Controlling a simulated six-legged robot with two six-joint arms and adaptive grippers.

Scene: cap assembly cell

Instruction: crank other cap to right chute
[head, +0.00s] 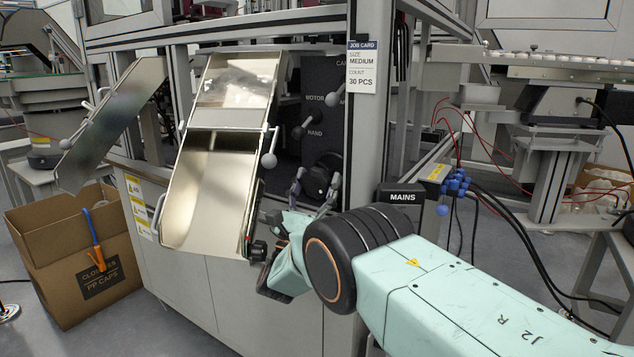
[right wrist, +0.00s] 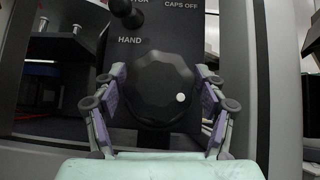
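The black hand knob (head: 318,181) sits low on the dark control panel, below the HAND label. It fills the middle of the right wrist view (right wrist: 158,85), with a white dot at its right. My right gripper (head: 311,191) is at this knob; its fingers (right wrist: 160,95) stand apart on either side of it. The fingers look open; firm contact does not show. The right chute (head: 212,192) is a tilted metal tray left of the panel, and its visible bed looks empty. The left chute (head: 112,122) is another tilted tray further left. I see no loose cap. My left gripper is out of view.
Above the knob is a lever (head: 303,129) by the MOTOR and HAND labels. A cardboard caps box (head: 45,250) stands on the floor at left. A job card (head: 362,68) reads medium, 30 pcs. The MAINS box (head: 402,208) and blue fittings (head: 455,184) are close to my right arm.

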